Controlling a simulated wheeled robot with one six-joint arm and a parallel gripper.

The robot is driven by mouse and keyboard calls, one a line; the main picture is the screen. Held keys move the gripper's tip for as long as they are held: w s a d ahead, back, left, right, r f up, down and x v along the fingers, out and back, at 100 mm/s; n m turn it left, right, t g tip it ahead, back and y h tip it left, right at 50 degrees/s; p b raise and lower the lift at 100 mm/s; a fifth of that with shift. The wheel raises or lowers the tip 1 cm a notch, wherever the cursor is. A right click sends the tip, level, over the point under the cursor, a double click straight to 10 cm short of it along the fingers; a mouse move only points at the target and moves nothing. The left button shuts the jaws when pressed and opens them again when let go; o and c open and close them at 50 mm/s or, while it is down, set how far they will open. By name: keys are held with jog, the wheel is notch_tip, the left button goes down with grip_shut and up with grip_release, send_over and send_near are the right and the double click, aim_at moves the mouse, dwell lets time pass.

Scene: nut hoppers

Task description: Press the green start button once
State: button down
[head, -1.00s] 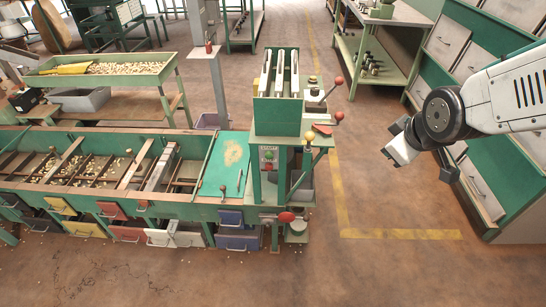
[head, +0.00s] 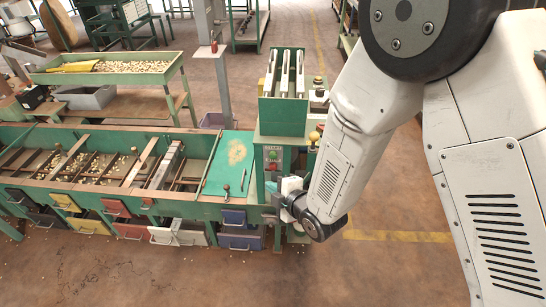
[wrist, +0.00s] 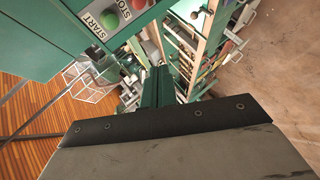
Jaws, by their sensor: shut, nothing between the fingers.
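The green start button (wrist: 109,20) shows at the upper left of the wrist view, beside its START label on a pale plate. The red stop button (wrist: 137,3) is next to it, cut by the top edge. In the head view the small button panel (head: 273,158) is on the front of the green machine, with a green spot above a red one. My gripper (head: 280,192) is shut and empty, just below and slightly right of the panel.
The green machine's hopper (head: 283,110) rises above the panel. The long sorting trough (head: 105,195) with drawers below lies to the left. A yellow knob (head: 314,136) is close beside my forearm. Open floor lies in front.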

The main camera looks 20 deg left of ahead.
aim_at(273, 155)
jog(key=shift+w+a, duration=0.35)
jog(key=shift+w, duration=1.1)
jog(key=shift+w+a, duration=0.3)
jog(key=shift+w, duration=1.1)
jog(key=shift+w+a, duration=0.35)
jog(key=shift+w, duration=1.1)
jog(key=shift+w, duration=0.1)
jog(key=shift+w+a, duration=0.1)
jog(key=shift+w, duration=0.2)
jog(key=shift+w+a, duration=0.1)
jog(key=shift+w, duration=0.4)
jog(key=shift+s, duration=0.15)
jog(key=shift+s+d, duration=0.25)
jog(key=shift+s, duration=0.5)
jog(key=shift+s, duration=0.1)
